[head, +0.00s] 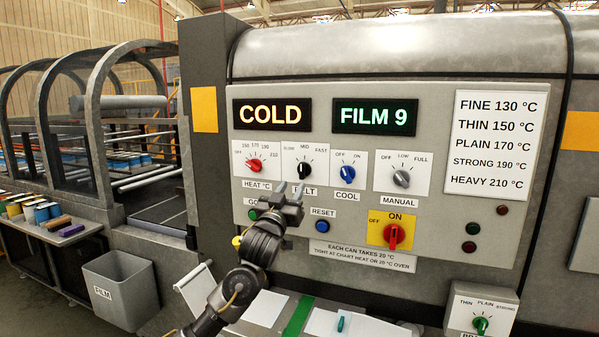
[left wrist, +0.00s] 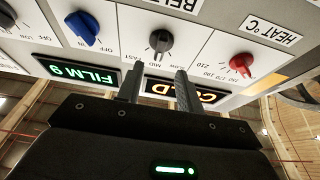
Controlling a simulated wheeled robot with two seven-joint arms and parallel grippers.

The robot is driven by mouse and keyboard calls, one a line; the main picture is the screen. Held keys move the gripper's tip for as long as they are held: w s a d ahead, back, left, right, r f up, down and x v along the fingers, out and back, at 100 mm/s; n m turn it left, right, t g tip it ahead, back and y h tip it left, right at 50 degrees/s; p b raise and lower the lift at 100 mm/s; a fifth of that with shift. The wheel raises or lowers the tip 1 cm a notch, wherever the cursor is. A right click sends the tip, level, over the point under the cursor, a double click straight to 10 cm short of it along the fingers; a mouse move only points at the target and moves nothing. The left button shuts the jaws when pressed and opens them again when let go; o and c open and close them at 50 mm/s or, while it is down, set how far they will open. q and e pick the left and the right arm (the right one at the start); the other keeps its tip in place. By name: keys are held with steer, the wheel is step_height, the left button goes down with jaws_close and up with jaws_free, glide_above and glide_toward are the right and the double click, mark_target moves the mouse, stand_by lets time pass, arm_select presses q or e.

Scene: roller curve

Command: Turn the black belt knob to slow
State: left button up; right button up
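The black belt knob (head: 304,170) sits on a white dial plate marked SLOW, MID and FAST on the control panel (head: 437,100). Its pointer seems to stand near MID. The knob also shows in the left wrist view (left wrist: 160,42), where the panel appears upside down. My left gripper (head: 290,190) is just below and in front of the knob in the head view. Its two fingers (left wrist: 158,86) are apart with nothing between them, and they do not appear to touch the knob. It partly hides the BELT label. My right gripper is not in view.
The red heat knob (head: 252,168) is left of the belt knob; the blue cool knob (head: 347,174) and grey manual knob (head: 401,179) are right. Below are a blue reset button (head: 322,226) and red switch (head: 394,236). Displays read COLD (head: 272,113) and FILM 9 (head: 374,117).

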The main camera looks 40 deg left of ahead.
mark_target(301, 171)
arm_select(q)
steer(key=p+x, duration=0.2)
steer(key=x, duration=0.4)
steer(key=shift+w+a+r, duration=0.15)
steer(key=shift+w+a, duration=0.05)
steer(key=shift+w, duration=0.45)
steer(key=shift+c, duration=0.3)
jaws_close()
